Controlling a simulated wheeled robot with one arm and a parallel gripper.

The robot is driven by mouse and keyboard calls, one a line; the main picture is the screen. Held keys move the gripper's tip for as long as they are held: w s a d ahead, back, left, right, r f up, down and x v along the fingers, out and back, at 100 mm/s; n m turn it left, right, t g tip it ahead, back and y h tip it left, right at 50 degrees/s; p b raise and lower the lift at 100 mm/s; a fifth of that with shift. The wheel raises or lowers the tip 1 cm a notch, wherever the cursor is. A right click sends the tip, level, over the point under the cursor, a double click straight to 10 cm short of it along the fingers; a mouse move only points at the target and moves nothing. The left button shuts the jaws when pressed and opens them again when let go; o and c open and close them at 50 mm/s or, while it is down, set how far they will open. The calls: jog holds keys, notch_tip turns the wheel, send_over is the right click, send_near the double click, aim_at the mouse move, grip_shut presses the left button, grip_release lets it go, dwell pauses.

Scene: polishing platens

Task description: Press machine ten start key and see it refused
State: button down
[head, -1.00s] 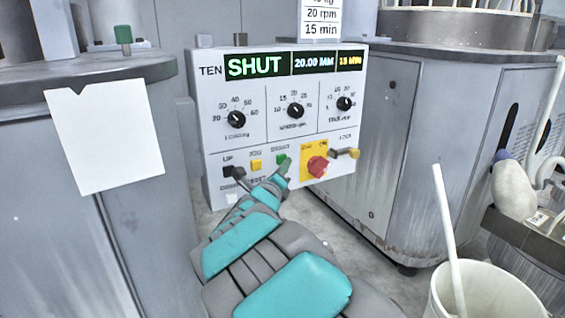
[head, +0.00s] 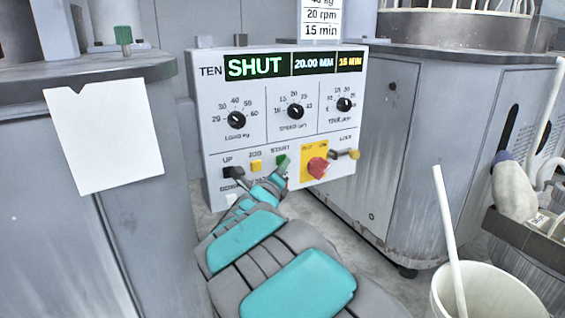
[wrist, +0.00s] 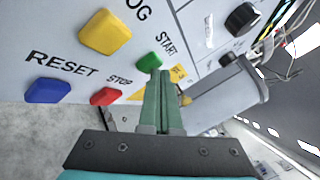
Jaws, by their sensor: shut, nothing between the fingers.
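Machine ten's white control panel (head: 270,130) faces me in the head view. In the head view my arm reaches up to the START key (head: 282,160) and covers part of the panel's lower edge.
The yellow JOG key (wrist: 105,32), red STOP key (wrist: 106,96) and blue RESET key (wrist: 48,91) are close to my fingers. A red switch (head: 317,167) on a yellow plate is just right of START. A white bucket (head: 485,295) stands at lower right.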

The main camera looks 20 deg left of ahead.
jog(key=shift+w+a, duration=0.1)
jog(key=shift+a, duration=0.05)
dwell(0.5)
jog(key=shift+s+d+b, duration=0.55)
jog(key=shift+d+b, duration=0.1)
jog(key=shift+b, duration=0.5)
jog(key=shift+s+d+b, duration=1.6)
jog(key=shift+d+b, duration=0.3)
jog(key=shift+b, duration=0.4)
